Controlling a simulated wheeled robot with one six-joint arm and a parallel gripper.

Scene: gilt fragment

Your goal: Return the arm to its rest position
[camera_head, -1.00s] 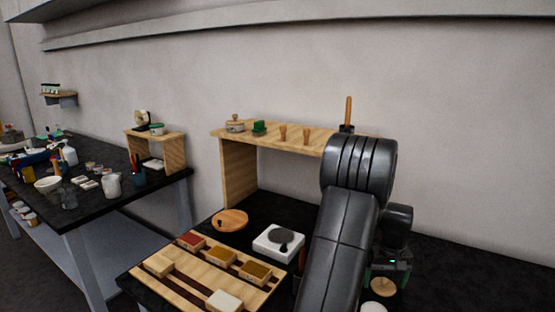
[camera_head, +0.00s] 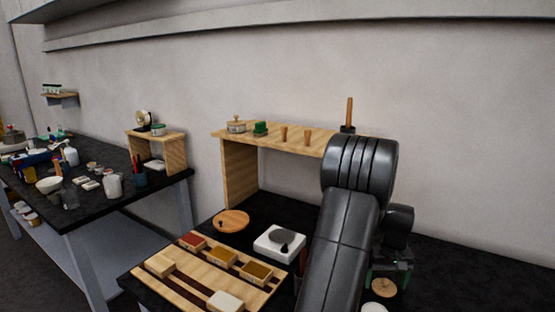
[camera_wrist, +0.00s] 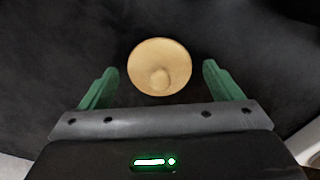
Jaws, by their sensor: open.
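My gripper (camera_wrist: 160,88) shows in the wrist view with its two green fingers spread wide apart and nothing held between them. A round pale wooden piece with a small knob (camera_wrist: 158,62) lies on the black surface beyond and between the fingertips. It also shows in the head view (camera_head: 383,287), below my gripper (camera_head: 392,272). My dark arm rises from the bottom of the head view and bends down on its right side, hiding part of the bench.
A slotted wooden rack (camera_head: 205,272) with several coloured blocks, a white scale-like device (camera_head: 280,243) and a round wooden board (camera_head: 231,221) lie left of my arm. A wooden shelf (camera_head: 238,172) stands behind. A cluttered bench (camera_head: 90,208) is further left. Black bench space at right looks clear.

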